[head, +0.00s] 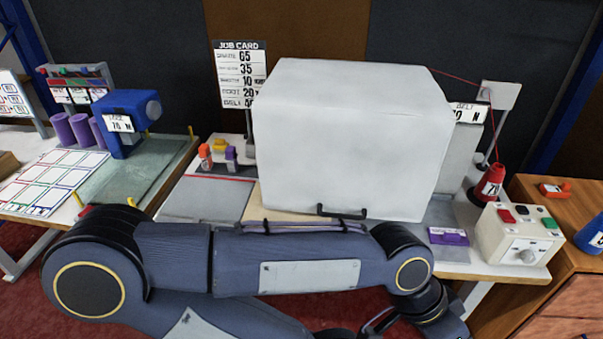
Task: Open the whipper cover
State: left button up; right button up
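The whipper cover (350,140) is a large pale grey box standing on the middle table, and it looks closed down over whatever is inside. A black bar handle (341,212) sits low on its front face. My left arm stretches across the front of the table, below the handle in the picture, and its wrist bends down at the lower right. Dark parts of what looks like my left gripper (376,324) show at the bottom edge, apart from the cover; its fingers are mostly cut off, so its opening is unclear. My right gripper is out of view.
A control box (515,235) with buttons and a dial and a red cone (488,183) stand right of the cover. A thin red thread runs behind it. A job card (239,75) stands behind left. A blue device (125,120) is on the left table.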

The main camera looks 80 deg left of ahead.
aim_at(334, 139)
jog(key=u, duration=2.25)
jog(key=i+u, duration=0.1)
jog(key=i, duration=0.1)
